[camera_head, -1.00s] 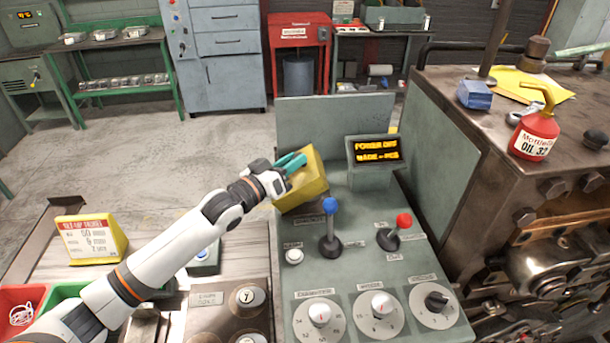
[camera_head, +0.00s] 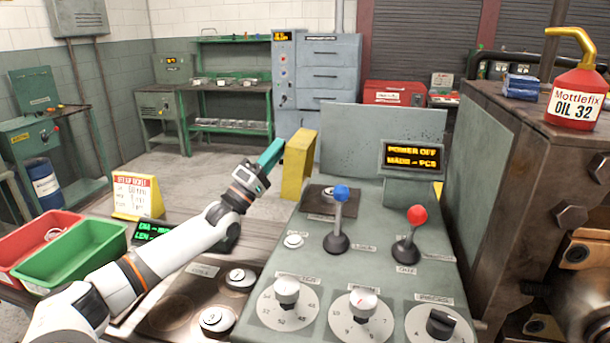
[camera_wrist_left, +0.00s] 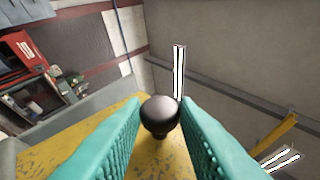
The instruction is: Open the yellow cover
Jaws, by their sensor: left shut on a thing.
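The yellow cover (camera_head: 298,163) stands raised at the left rear of the grey control panel, tilted up nearly upright. Its worn yellow face fills the lower part of the left wrist view (camera_wrist_left: 110,125). My left gripper (camera_head: 271,154) is at the cover's left side, with its teal fingers on either side of the cover's black ball knob (camera_wrist_left: 160,115), shut on it. In the head view the knob is hidden by the fingers. A dark plate with a round button (camera_head: 328,194) shows uncovered in front of the cover. My right gripper is not in view.
A blue-knobbed lever (camera_head: 341,193) and a red-knobbed lever (camera_head: 416,215) stand on the panel right of the cover. A yellow sign (camera_head: 136,195) and green bin (camera_head: 72,253) lie left. The large machine (camera_head: 540,150) is right.

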